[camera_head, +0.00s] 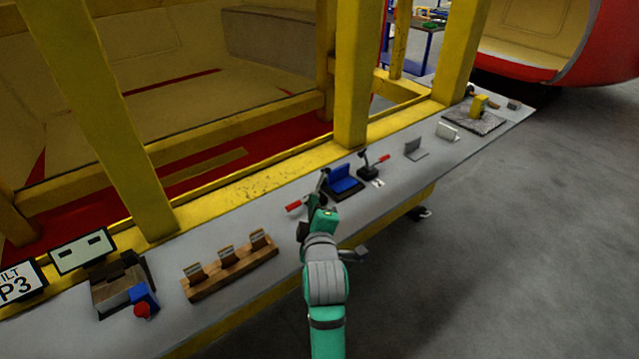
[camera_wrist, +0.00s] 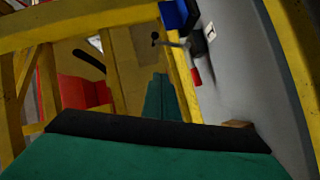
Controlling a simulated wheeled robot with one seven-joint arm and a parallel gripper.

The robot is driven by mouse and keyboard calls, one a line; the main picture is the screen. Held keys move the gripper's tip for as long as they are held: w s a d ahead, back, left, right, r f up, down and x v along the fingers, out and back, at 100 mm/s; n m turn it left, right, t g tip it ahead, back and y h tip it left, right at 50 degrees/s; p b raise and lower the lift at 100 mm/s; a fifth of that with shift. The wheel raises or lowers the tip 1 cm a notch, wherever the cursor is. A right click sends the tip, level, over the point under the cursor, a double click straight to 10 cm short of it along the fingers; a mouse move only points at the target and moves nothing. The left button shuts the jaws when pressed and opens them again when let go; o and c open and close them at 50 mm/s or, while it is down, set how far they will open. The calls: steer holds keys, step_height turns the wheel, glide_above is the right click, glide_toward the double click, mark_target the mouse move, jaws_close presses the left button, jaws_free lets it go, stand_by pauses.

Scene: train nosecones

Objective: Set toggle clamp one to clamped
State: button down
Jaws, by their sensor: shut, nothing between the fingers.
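Two toggle clamps with red handles flank a blue block (camera_head: 344,178) on a dark base on the grey ledge. The left clamp's red handle (camera_head: 293,206) points left, low over the ledge; its body is partly hidden behind my gripper. The right clamp (camera_head: 368,172) has its red handle angled up to the right. No readable label shows which is clamp one. My gripper (camera_head: 321,203) is shut and empty, close by the left clamp; I cannot tell whether they touch. The wrist view shows a red handle (camera_wrist: 196,76) and the blue block (camera_wrist: 180,14), apart from the green fingers (camera_wrist: 161,98).
Yellow posts (camera_head: 352,75) rise behind the ledge (camera_head: 390,198). A wooden rack (camera_head: 230,267) and a box with a red button (camera_head: 141,309) lie to the left. Grey brackets (camera_head: 416,150) stand to the right. The floor in front is open.

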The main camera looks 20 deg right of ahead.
glide_toward(320, 183)
steer(key=w+a+r, duration=0.2)
steer(key=w+a, duration=0.1)
steer(key=w, duration=0.1)
steer(key=shift+w+d+f, duration=0.35)
steer(key=shift+w+d, duration=0.3)
steer(key=shift+d, duration=0.2)
steer(key=shift+w+d+f, duration=0.35)
steer(key=shift+w+d, duration=0.35)
steer(key=shift+d, duration=0.15)
steer(key=shift+d, duration=0.15)
